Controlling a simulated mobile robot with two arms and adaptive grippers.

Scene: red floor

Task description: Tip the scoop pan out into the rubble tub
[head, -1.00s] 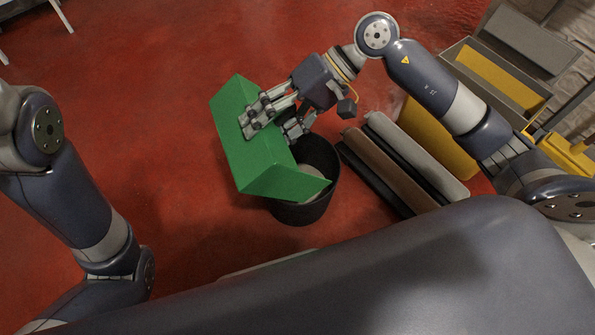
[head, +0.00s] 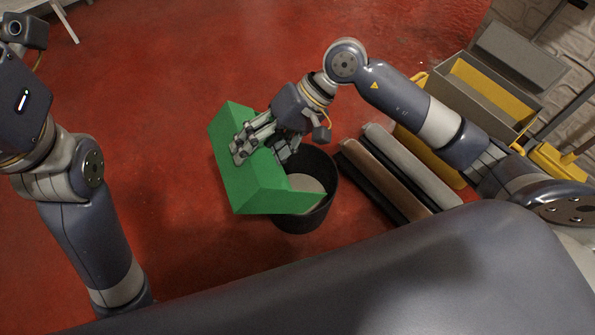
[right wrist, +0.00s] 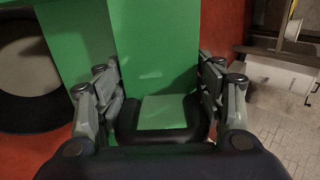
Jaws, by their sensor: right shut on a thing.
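The green scoop pan (head: 248,187) is held tilted at the left side of the black round tub (head: 318,217), with its right-hand end over the tub's opening. A pale grey surface (head: 306,183) shows inside the tub. My right gripper (head: 261,148) is shut on the pan's upper wall. In the right wrist view the fingers (right wrist: 160,108) stand on both sides of the green pan (right wrist: 85,45), and the tub (right wrist: 35,118) shows at the left. I cannot see whether anything lies in the pan. Of my left arm, only links and the wrist show; its gripper is out of view.
Long rolls (head: 405,165) lie just right of the tub. Grey and yellow bins (head: 495,88) stand at the upper right by a brick wall. The red floor (head: 165,80) left of and behind the pan is clear.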

